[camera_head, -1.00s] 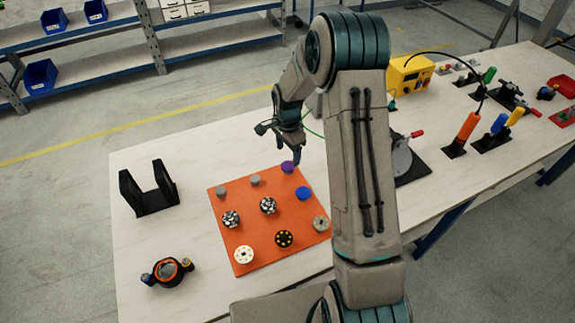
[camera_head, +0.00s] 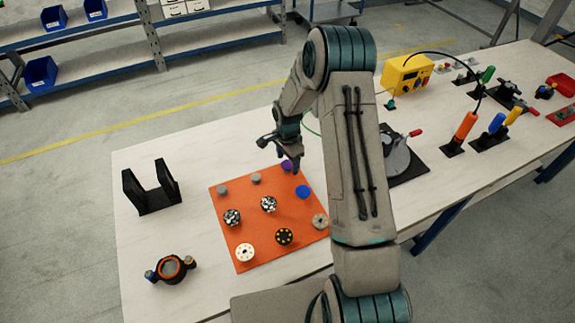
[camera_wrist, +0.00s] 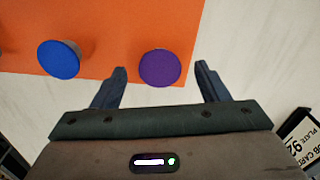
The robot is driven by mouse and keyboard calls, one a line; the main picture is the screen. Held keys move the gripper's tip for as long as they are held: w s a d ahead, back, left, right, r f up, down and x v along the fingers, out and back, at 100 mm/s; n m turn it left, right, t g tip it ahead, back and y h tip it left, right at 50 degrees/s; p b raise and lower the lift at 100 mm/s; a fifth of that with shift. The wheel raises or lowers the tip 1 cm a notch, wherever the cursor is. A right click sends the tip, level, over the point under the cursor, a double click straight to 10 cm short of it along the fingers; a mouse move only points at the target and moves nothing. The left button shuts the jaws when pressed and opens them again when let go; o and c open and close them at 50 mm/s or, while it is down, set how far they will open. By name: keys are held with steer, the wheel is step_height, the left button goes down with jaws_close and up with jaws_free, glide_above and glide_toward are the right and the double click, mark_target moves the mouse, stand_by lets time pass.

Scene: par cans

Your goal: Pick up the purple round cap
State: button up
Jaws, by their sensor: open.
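The purple round cap (camera_wrist: 160,68) sits near the edge of the orange mat in the wrist view. It lies ahead of and between the two fingers of my open, empty gripper (camera_wrist: 160,75), with a gap on both sides. In the head view the purple cap (camera_head: 287,166) shows only in part, close by my gripper (camera_head: 292,160), which is above the mat's far right corner. The orange mat (camera_head: 288,216) lies flat on the table.
A blue cap (camera_wrist: 58,60) stands beside the purple one, to its left in the wrist view. Grey, patterned, white and black caps stand elsewhere on the mat. A black bracket (camera_head: 152,195) stands left of it. A yellow box (camera_head: 407,76) is at the back.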

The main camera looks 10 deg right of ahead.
steer(key=shift+f+b, duration=0.25)
steer(key=shift+b, duration=0.2)
stand_by(0.5)
steer(key=c, duration=1.1)
